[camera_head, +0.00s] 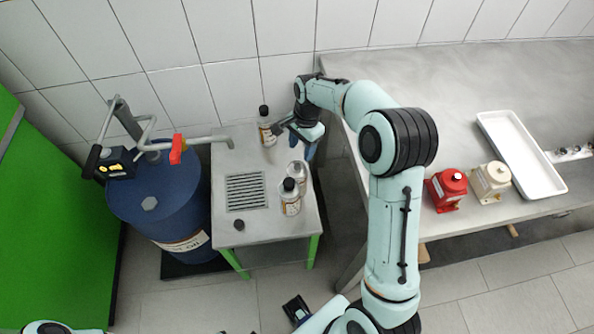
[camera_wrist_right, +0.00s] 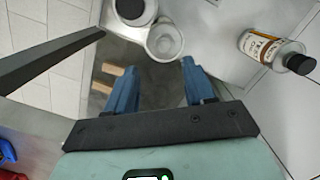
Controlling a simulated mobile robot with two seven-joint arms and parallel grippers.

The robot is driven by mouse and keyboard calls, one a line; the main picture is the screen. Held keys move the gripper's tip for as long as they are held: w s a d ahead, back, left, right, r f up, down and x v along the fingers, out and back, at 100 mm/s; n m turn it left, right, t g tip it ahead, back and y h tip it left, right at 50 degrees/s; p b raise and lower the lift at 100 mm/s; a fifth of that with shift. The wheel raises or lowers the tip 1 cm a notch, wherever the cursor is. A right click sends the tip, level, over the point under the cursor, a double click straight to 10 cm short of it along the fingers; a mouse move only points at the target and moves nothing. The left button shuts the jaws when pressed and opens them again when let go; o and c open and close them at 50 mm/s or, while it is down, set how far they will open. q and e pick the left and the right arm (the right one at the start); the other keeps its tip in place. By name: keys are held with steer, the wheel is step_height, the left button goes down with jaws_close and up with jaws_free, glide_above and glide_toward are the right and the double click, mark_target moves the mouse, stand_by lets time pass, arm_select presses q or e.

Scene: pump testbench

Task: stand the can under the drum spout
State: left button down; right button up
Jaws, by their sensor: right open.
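The can (camera_head: 297,169) is a pale, open-topped vessel at the right edge of the small table, just behind a black-capped bottle. In the right wrist view the open can (camera_wrist_right: 164,42) lies ahead of the fingertips, roughly between their lines. My right gripper (camera_head: 309,149) hangs over the table's back right edge, behind the can. Its blue fingers (camera_wrist_right: 160,75) are apart and empty. The drum spout (camera_head: 215,141) reaches over the table from the blue drum (camera_head: 150,205) at the left. I do not see my left gripper.
A labelled bottle (camera_head: 266,130) stands at the table's back, close to my right gripper. A capped bottle (camera_head: 290,198) stands in front of the can. A grate (camera_head: 246,191) and a small dark cap (camera_head: 239,225) are on the table. The bench (camera_head: 450,110) is at the right.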

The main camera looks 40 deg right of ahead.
steer(key=s+d+r+m+t+y, duration=0.1)
steer(key=s+d+r+m+y, duration=0.15)
steer(key=m, duration=0.25)
steer(key=m+t+b, duration=0.1)
steer(key=m+b, duration=0.1)
glide_above(299, 165)
steer(key=s+d, duration=0.1)
steer(key=d, duration=0.1)
steer(key=f, duration=0.5)
steer(key=shift+s+a+f, duration=0.15)
steer(key=shift+a+f, duration=0.05)
steer(key=shift+f, duration=0.2)
steer(key=x, duration=0.5)
steer(key=shift+w+d+f, duration=0.2)
steer(key=shift+w+f, duration=0.05)
steer(key=shift+f, duration=0.05)
arm_select(q)
steer(key=shift+s+f, duration=0.25)
steer(key=shift+f, duration=0.35)
steer(key=shift+s+f, duration=0.25)
steer(key=shift+f, duration=0.3)
